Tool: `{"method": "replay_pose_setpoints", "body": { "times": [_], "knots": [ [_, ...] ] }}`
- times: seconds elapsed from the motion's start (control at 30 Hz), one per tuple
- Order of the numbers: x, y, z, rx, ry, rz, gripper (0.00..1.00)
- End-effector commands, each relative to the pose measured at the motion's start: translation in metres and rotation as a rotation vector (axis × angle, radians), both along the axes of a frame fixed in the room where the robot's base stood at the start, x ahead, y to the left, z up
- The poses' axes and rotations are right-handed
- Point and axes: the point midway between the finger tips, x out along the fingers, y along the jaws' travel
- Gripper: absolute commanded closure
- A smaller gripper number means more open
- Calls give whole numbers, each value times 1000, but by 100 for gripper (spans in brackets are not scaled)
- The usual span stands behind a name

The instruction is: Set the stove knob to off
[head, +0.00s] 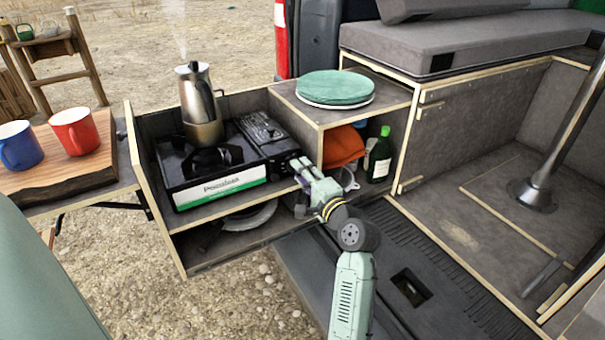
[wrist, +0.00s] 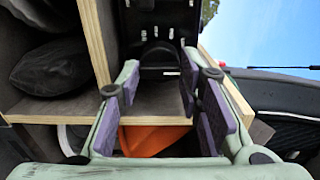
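The portable stove (head: 210,170) is black with a white and green front label and stands on the pull-out shelf. A silver moka pot (head: 199,105) stands on it, with faint steam above. My gripper (head: 300,172) is at the stove's right end, beside the control side. In the wrist view my gripper (wrist: 160,115) is open, its purple pads apart with nothing held between them. The stove's black end (wrist: 160,30) is ahead of the fingers, with a dark rounded part that may be the knob (wrist: 160,56). The knob's setting cannot be read, and my gripper hides that area in the head view.
Wooden shelf panels (wrist: 96,40) stand close to the fingers. An orange cloth (head: 342,145) and a green bottle (head: 380,155) sit in the right cubby, below stacked plates (head: 335,88). A dark pan (head: 250,215) lies under the stove. Two mugs stand on a board at left.

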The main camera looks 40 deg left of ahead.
Motion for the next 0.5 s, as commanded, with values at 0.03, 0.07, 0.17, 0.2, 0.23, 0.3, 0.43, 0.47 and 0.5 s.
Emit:
{"method": "replay_pose_setpoints", "body": {
  "times": [0.03,0.07,0.17,0.2,0.23,0.3,0.43,0.47,0.5],
  "knots": [
    [0,0,0,1,0,-1,63],
    [0,0,0,1,0,-1,61],
    [0,0,0,0,-1,0,54],
    [0,0,0,0,-1,0,52],
    [0,0,0,0,-1,0,50],
    [0,0,0,0,-1,0,48],
    [0,0,0,-1,-1,1,48],
    [0,0,0,-1,-1,1,48],
    [0,0,0,-2,-1,1,48]
  ]
}}
